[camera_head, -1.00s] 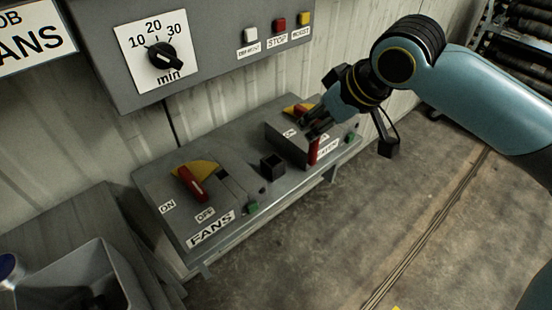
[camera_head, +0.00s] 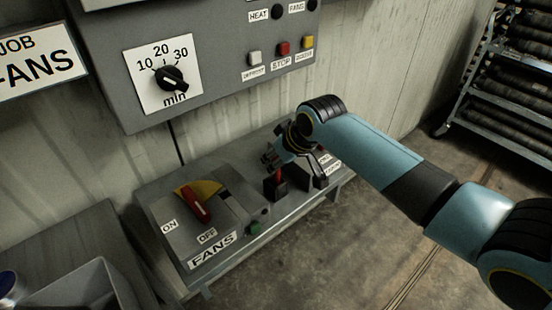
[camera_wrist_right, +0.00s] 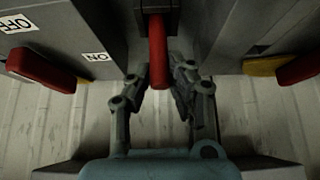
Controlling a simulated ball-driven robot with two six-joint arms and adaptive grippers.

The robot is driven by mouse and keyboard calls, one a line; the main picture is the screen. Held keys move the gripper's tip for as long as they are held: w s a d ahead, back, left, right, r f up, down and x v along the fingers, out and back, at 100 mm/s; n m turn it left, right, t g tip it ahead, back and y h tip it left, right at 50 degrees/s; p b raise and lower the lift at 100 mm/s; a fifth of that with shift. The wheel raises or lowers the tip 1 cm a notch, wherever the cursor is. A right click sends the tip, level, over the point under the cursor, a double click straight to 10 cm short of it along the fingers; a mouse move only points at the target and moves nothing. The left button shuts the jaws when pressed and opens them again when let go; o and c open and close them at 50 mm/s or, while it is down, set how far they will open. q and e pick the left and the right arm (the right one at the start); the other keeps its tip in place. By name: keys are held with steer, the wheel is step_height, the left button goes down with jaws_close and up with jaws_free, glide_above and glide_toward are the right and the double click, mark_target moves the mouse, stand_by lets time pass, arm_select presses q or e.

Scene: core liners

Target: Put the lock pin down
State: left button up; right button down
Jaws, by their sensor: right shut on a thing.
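The red lock pin (camera_head: 279,174) is held in my right gripper (camera_head: 272,159), at the small black square holder (camera_head: 275,190) between the two switch boxes. In the right wrist view the red pin (camera_wrist_right: 158,50) stands between the two fingers, and its far end meets or passes into a dark box. I cannot tell how deep it sits in the holder. My right gripper is shut on the pin. My left gripper is not in view.
The FANS switch box (camera_head: 200,225) with its red lever (camera_head: 196,204) stands left of the holder. A second switch box, mostly hidden by my right arm, stands to the right. A grey timer panel (camera_head: 215,70) hangs above. A rack (camera_head: 515,90) stands far right.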

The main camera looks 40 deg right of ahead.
steer(key=c, duration=1.2)
jaws_free()
